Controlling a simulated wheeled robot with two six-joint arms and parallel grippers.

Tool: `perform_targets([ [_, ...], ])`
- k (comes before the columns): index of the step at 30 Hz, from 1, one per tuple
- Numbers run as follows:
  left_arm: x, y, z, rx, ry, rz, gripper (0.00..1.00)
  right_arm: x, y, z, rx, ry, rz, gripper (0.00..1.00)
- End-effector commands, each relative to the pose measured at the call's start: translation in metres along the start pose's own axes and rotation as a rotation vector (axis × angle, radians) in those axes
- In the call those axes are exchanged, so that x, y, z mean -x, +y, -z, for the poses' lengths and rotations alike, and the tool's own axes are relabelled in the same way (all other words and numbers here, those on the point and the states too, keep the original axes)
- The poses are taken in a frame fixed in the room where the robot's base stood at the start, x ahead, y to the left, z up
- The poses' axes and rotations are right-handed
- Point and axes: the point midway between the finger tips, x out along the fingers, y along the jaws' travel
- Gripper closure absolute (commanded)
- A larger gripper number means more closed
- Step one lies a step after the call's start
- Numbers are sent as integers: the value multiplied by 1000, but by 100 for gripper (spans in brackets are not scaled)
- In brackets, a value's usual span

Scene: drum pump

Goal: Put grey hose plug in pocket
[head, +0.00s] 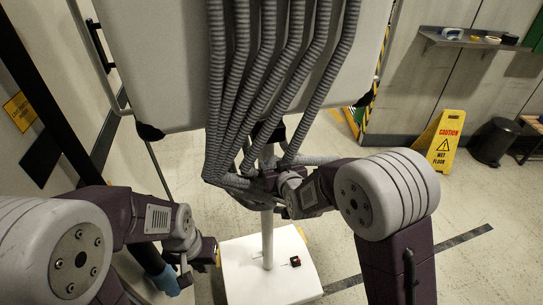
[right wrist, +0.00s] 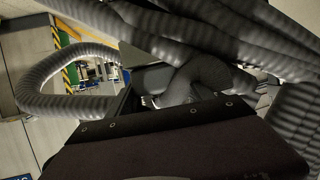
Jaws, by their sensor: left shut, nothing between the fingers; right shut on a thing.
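Several ribbed grey hoses (head: 285,75) hang from the top of the head view and bunch together around my right gripper (head: 262,185). My right gripper is shut on the grey hose plug at this bunch; the plug itself is mostly hidden by hoses and gripper. In the right wrist view a curved grey hose (right wrist: 200,75) passes just beyond the gripper's dark body, and another hose (right wrist: 35,85) loops at the left. My left gripper (head: 186,272) is shut and empty, low at the left of the white base. I cannot make out the pocket.
A white base (head: 240,285) with an upright post (head: 267,240) stands below the hoses; a small red and black item (head: 295,261) lies on it. A large pale panel (head: 160,60) hangs behind the hoses. A yellow wet floor sign (head: 440,142) and a black bin (head: 494,142) stand at the right.

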Motion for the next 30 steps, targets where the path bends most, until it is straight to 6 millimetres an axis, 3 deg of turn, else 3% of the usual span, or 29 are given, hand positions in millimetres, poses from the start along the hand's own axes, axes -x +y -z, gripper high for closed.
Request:
perform_targets([
  [3, 5, 0, 0, 0, 0, 0, 100, 4, -12, 4, 8, 0, 21, 87],
  [14, -4, 0, -1, 0, 0, 0, 100, -1, -12, -7, 8, -1, 21, 87],
  [30, -52, -1, -6, 0, 0, 0, 100, -21, -12, -55, 7, 0, 21, 87],
])
